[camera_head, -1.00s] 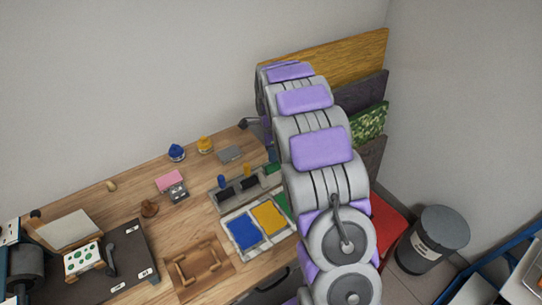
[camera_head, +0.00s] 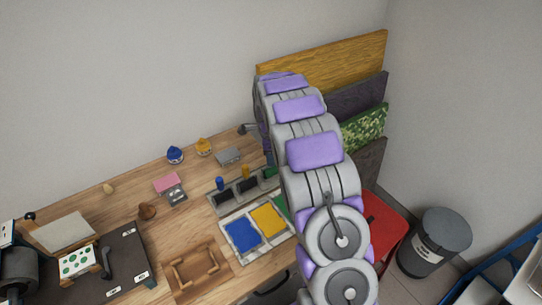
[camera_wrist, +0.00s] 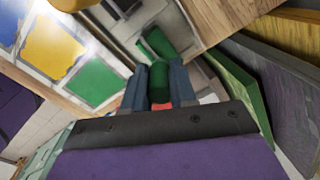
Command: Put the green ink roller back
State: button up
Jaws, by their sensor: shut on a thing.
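In the wrist view, my gripper (camera_wrist: 159,82) is shut on the green handle of the green ink roller (camera_wrist: 156,42). The roller's green drum is beyond the fingertips, over or at the grey rack (camera_wrist: 128,30); I cannot tell whether it rests in a slot. In the head view, the grey rack (camera_head: 218,205) holds a blue roller (camera_head: 220,184) and a yellow roller (camera_head: 246,171). A bit of green shows at the rack's right end, beside my arm. My arm hides the gripper in the head view.
The ink tray (camera_head: 233,259) with blue, yellow and green pads lies in front of the rack. A wooden frame (camera_head: 195,268) is left of it. Coloured boards (camera_head: 340,65) lean at the right wall. A red stool (camera_head: 385,228) and grey bin (camera_head: 435,243) stand right of the table.

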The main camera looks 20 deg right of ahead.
jog(key=shift+a+f, duration=0.2)
jog(key=shift+a, duration=0.35)
jog(key=shift+f, duration=0.15)
jog(key=shift+s+d, duration=0.1)
grip_shut()
jog(key=o, duration=0.8)
grip_release()
jog(key=shift+d+f, duration=0.2)
jog(key=shift+d, duration=0.15)
jog(key=shift+o, duration=0.6)
jog(key=shift+a, duration=0.25)
jog(key=shift+a+r, duration=0.1)
jog(key=shift+r, duration=0.05)
